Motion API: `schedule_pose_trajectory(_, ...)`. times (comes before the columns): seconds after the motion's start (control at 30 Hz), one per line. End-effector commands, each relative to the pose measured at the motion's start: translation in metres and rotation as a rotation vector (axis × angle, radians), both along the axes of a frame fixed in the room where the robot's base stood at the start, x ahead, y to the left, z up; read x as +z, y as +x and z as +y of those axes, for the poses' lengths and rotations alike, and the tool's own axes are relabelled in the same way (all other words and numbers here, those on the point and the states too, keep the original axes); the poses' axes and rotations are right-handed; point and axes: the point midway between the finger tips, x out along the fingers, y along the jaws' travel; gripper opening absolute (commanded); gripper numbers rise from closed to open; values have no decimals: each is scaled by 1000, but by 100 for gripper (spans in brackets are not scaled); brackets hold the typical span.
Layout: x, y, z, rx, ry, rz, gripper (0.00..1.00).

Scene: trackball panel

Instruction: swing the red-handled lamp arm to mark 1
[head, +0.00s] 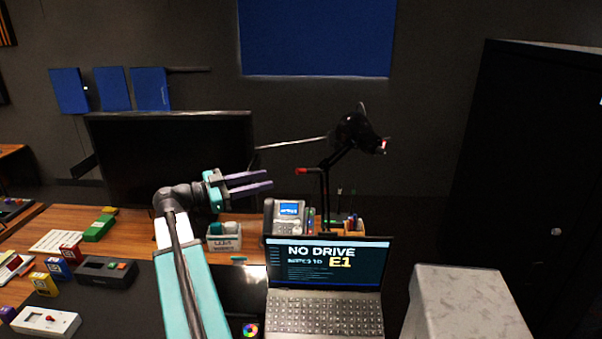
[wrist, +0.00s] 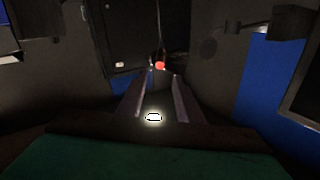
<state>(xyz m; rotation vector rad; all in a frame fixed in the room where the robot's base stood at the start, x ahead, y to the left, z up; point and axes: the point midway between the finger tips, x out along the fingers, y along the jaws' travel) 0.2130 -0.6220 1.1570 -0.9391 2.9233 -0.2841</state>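The black desk lamp (head: 352,133) stands behind the laptop, its jointed arm rising to a head at the upper right. A short red handle (head: 306,171) sticks out to the left from the lamp's upright. My gripper (head: 272,180) points right, toward the handle, with a clear gap between them. Its two purple fingers are apart, with nothing visible between them. In the wrist view, a small red round end (wrist: 160,66), apparently the handle, shows beyond the fingertips, near the middle of the gap. I cannot make out mark 1.
A laptop (head: 325,310) reading "NO DRIVE" stands in front of the lamp. A phone (head: 290,214) and a labelled bin (head: 224,238) sit behind it. A large dark monitor (head: 170,160) is behind my arm. A pale cabinet top (head: 470,300) is at the right.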

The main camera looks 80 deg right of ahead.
Motion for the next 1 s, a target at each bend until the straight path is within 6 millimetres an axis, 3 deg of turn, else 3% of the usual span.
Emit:
schedule_pose_trajectory(0.37, 1, -19, -14, 0, 3, 1, 32)
schedule_pose_trajectory(1.0, 2, -88, -64, 0, 3, 0, 32)
